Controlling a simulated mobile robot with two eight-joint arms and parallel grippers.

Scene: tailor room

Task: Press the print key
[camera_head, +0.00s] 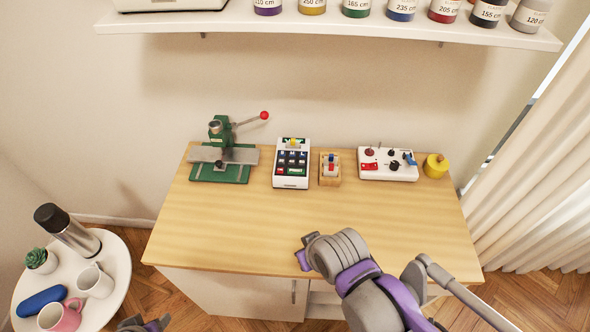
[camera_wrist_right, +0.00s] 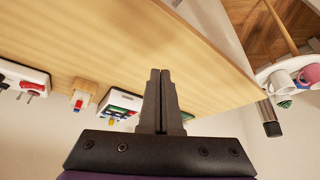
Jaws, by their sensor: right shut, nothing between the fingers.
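The print key (camera_head: 296,170) is a wide green key at the lower right of a small white keypad device (camera_head: 292,183). The device stands at the back middle of the wooden table, with dark keys above and a red key left of the green one. It also shows in the right wrist view (camera_wrist_right: 124,97), upside down and partly behind my fingers. My right gripper (camera_wrist_right: 160,76) is shut and empty; in the head view its wrist is over the table's front edge, well apart from the device. Only a bit of my left arm's end (camera_head: 146,323) shows at the bottom edge; its fingers cannot be made out.
A green press with a red-knobbed lever (camera_head: 222,155) stands left of the device. A wooden switch block (camera_head: 330,180), a white control box (camera_head: 388,175) and a yellow round thing (camera_head: 436,166) stand right. The table's (camera_head: 240,225) front half is clear. A round side table (camera_head: 119,272) is left.

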